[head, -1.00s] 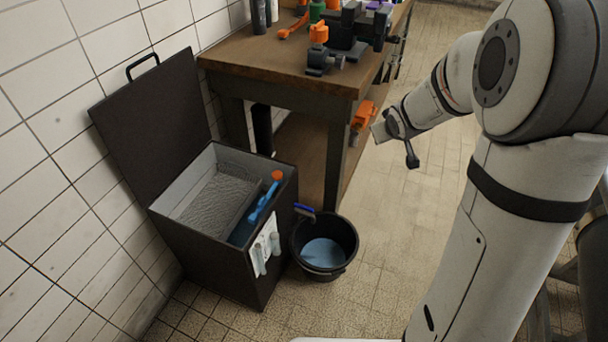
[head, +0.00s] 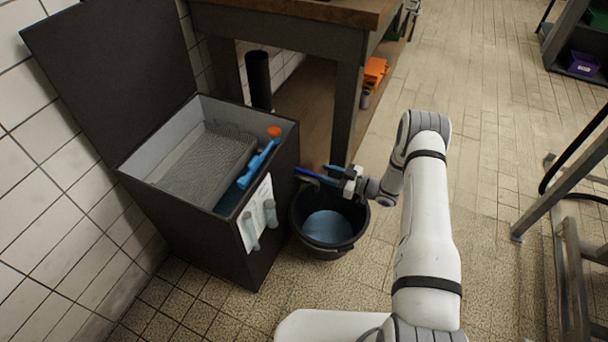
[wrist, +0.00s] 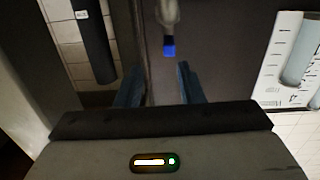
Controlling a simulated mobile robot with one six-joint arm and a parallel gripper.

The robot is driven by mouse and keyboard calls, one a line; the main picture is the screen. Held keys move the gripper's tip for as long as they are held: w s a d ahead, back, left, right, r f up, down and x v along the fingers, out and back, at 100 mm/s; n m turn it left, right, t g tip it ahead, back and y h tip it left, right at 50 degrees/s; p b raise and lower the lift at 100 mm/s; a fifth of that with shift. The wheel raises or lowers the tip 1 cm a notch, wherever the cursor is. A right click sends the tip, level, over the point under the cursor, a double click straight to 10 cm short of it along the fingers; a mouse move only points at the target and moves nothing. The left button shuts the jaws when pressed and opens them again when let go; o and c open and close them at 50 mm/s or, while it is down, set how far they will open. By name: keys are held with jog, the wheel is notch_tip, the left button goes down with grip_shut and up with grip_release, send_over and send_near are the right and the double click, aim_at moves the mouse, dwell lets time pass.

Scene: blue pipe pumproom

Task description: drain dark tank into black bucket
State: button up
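The dark tank (head: 210,235) stands at left with its lid (head: 110,75) raised against the wall. The black bucket (head: 326,250) stands on the floor close to the tank's right side, with a light blue surface inside. A small valve with a blue handle (head: 307,174) sticks out from the tank above the bucket. My gripper (head: 328,175) is over the bucket, near the handle. In the wrist view its blue fingers (wrist: 158,78) are apart with nothing between them. The valve's blue end (wrist: 169,47) shows ahead of the gap, apart from the fingers.
A mesh tray (head: 208,165) and a blue tool with an orange top (head: 260,160) are in the tank. A workbench (head: 310,12) stands behind, its leg (head: 347,112) close beyond my gripper. Metal framing (head: 565,190) is at right. The floor between is clear.

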aim_at(295, 167)
jog(key=shift+g+y, duration=0.3)
jog(key=shift+y, duration=0.1)
jog(key=x, duration=0.2)
jog(key=f+b+x, duration=0.1)
jog(key=x, duration=0.2)
jog(key=s+b+x, duration=0.1)
jog(key=x, duration=0.1)
jog(key=shift+w+a+f, duration=0.2)
jog(key=shift+a+f, duration=0.05)
jog(key=shift+a, duration=0.3)
grip_shut()
